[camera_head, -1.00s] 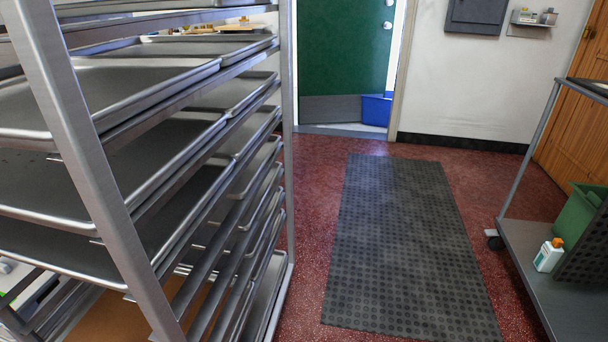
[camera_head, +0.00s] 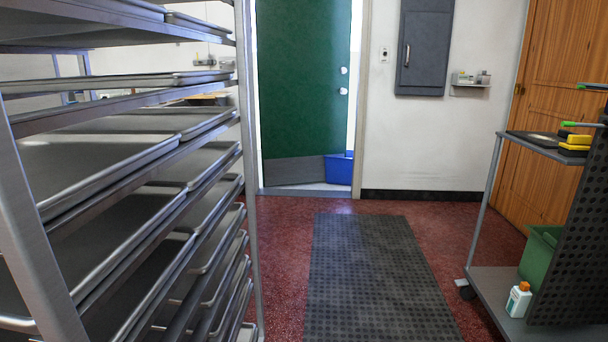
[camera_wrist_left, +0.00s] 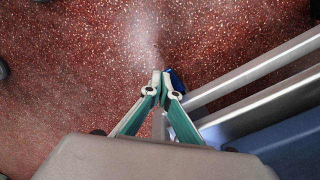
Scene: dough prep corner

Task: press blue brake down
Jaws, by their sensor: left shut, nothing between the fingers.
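In the left wrist view my left gripper (camera_wrist_left: 161,80) points down towards the red floor. Its fingers are shut together with nothing between them. A small dark blue piece (camera_wrist_left: 177,82) shows just beyond and right of the fingertips, low beside grey metal rails (camera_wrist_left: 250,75). It may be the blue brake; the fingers hide part of it, and I cannot tell whether they touch it. In the head view a tall metal rack (camera_head: 248,190) full of trays stands at the left, its foot out of frame. Neither gripper shows in the head view.
A dark rubber mat (camera_head: 368,275) lies on the red floor (camera_head: 285,235). A cart (camera_head: 490,280) with a green bin (camera_head: 540,255) and a white bottle (camera_head: 519,299) stands at the right. A blue bin (camera_head: 339,170) sits by the green door (camera_head: 303,80). The floor between rack and cart is open.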

